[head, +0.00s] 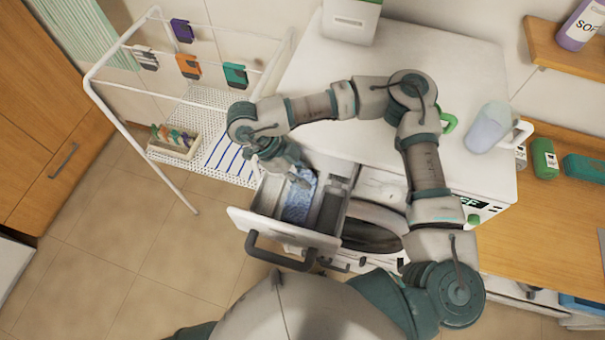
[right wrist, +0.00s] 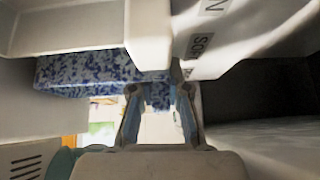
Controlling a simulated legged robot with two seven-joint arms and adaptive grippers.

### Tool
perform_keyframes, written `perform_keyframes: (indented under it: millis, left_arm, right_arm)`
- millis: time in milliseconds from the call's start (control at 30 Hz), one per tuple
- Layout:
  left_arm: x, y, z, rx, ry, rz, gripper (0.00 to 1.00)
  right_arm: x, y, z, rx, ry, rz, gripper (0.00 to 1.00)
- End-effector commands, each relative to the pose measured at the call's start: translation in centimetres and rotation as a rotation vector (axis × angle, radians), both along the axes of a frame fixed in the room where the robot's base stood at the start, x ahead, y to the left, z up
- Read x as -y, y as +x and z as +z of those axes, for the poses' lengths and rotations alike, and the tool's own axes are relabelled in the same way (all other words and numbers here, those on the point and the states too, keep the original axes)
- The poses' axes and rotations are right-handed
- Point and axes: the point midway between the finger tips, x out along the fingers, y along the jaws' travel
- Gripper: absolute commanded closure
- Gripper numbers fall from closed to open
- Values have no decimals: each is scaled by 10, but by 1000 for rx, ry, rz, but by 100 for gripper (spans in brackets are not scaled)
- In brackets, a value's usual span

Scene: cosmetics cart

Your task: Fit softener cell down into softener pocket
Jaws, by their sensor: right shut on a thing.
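The softener cell (head: 299,199) is a blue-and-white speckled block. In the head view it is in the open drawer (head: 262,222), among the compartments. My right gripper (head: 296,177) comes down from above at its back end and is shut on it. In the right wrist view the cell (right wrist: 85,72) crosses the upper left, and part of it shows between the fingers (right wrist: 158,93). Pale drawer walls are close around it, one with dark printed letters. The softener pocket's floor is hidden, so I cannot tell how deep the cell sits. My left gripper is not in view.
The drawer's dark handle (head: 278,256) sticks out at the front. A white drying rack (head: 187,101) with coloured clips stands at left. The washing machine top (head: 330,75) holds a box (head: 351,20) and a cup (head: 489,127). A wooden counter is at right.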

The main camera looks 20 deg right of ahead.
Motion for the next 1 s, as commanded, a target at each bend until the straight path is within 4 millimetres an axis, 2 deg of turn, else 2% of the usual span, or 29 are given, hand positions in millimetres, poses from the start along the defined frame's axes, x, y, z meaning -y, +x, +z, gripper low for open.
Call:
perform_keyframes:
  millis: [267, 300, 400, 767, 867, 1000]
  left_arm:
    - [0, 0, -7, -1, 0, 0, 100]
    - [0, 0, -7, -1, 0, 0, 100]
    - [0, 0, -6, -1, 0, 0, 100]
    - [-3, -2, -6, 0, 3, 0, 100]
    - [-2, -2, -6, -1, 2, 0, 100]
    - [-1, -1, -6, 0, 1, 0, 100]
  right_arm:
    - [0, 0, -8, 0, 0, 0, 100]
    - [0, 0, -8, 0, 0, 0, 80]
    - [0, 0, -7, 0, 0, 0, 55]
    - [-2, 2, -4, 2, 0, 0, 55]
    - [-8, 6, 7, 4, -1, 0, 55]
    - [-23, 15, 32, 7, -1, 0, 55]
